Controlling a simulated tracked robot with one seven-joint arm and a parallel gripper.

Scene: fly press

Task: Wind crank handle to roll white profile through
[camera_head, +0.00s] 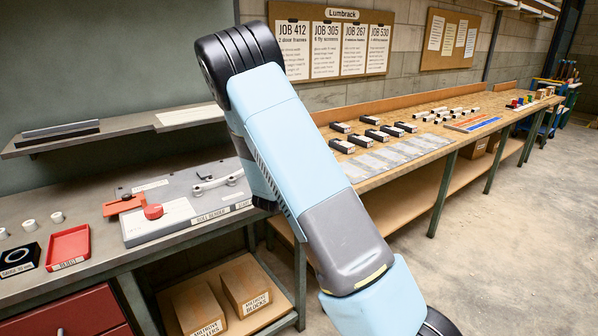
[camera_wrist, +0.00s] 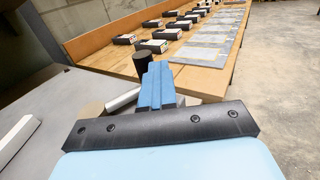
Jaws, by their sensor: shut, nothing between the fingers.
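The grey roll bender (camera_head: 190,208) lies on the left bench, with a red knob (camera_head: 153,211) on its front part and a pale lever-like piece (camera_head: 215,183) on top. In the wrist view my gripper (camera_wrist: 158,75) shows blue fingers, shut and empty. Just beyond them stands a dark upright grip (camera_wrist: 143,66), which looks like the crank handle; I cannot tell whether they touch. A silver bar (camera_wrist: 122,100) and a round hub (camera_wrist: 93,112) lie to their left. A white bar (camera_wrist: 17,138), possibly the white profile, is at the far left. My arm hides the gripper in the head view.
A red tray (camera_head: 69,246) and small white rollers (camera_head: 29,225) lie left of the bender. A wall shelf (camera_head: 120,129) overhangs the bench. The wooden bench (camera_head: 430,146) at right holds several black blocks and grey plates. The floor (camera_head: 520,220) at right is clear.

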